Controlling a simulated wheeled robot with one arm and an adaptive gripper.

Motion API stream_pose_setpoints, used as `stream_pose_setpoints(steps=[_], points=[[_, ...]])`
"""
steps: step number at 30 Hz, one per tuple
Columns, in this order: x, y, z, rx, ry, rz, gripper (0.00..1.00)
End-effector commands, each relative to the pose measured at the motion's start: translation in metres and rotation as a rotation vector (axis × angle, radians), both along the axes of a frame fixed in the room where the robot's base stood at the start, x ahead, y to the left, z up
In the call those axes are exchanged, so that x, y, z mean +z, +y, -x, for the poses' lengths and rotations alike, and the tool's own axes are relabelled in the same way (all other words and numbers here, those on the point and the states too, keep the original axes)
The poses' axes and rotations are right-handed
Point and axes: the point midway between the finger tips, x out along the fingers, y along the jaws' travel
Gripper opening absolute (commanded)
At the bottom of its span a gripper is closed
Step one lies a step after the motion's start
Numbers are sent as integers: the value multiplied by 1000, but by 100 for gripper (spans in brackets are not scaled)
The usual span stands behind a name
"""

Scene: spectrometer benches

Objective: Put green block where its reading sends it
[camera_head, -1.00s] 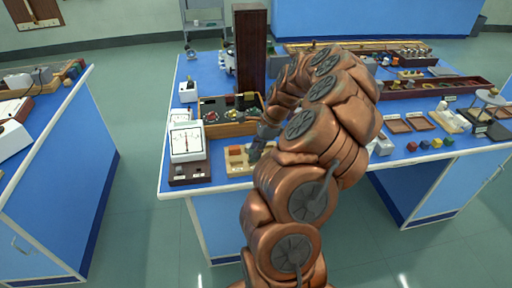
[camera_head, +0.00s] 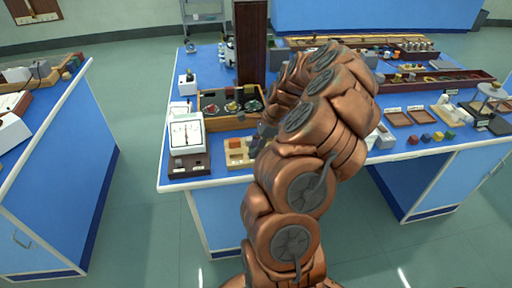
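A row of small blocks lies at the front right of the blue bench; the rightmost one looks like the green block (camera_head: 450,134), beside a blue, a yellow and a red one. A white meter with a dial (camera_head: 186,134) stands on a dark base (camera_head: 190,167) at the bench's left front. Beside it is a light wooden holder (camera_head: 236,159) with a reddish block (camera_head: 235,143) in it. My gripper (camera_head: 261,136) is near the holder's right side. My copper arm mostly hides it, so its fingers and anything in them cannot be made out.
Behind the holder is a wooden tray (camera_head: 203,103) of coloured items. A tall dark wooden column (camera_head: 251,45) rises behind it. Small brown trays (camera_head: 398,118) lie to the right of my arm. Another blue bench (camera_head: 55,160) stands left across open floor.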

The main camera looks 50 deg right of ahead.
Motion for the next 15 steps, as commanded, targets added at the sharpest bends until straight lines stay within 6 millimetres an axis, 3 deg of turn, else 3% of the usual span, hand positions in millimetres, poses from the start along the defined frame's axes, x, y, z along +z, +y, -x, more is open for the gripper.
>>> stream_pose_setpoints(steps=[4, 15], points=[[0, 0, 0, 0, 0, 0, 55], [3, -1, 1, 0, -1, 1, 55]])
